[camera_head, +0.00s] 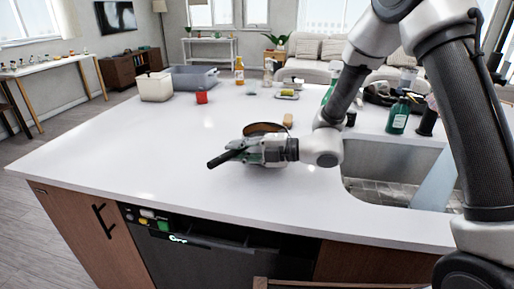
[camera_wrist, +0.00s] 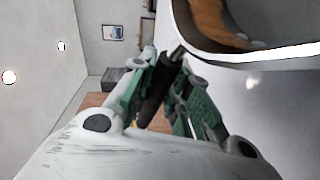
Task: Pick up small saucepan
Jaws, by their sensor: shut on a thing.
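The small saucepan (camera_head: 264,128) is on or just above the white island counter in the head view. Its inside looks brown, and its dark handle (camera_head: 224,158) points left toward the viewer. My gripper (camera_head: 246,151) is shut on the handle, close to the pan body, and hides part of the pan. In the wrist view, the pan's light rim and brown inside (camera_wrist: 210,22) fill the top right. The dark handle (camera_wrist: 156,92) runs between the two green-padded fingers (camera_wrist: 168,80). I cannot tell whether the pan's base touches the counter.
The sink (camera_head: 390,165) lies right of my gripper. A green bottle (camera_head: 398,116) stands behind it. The counter's left and front are clear.

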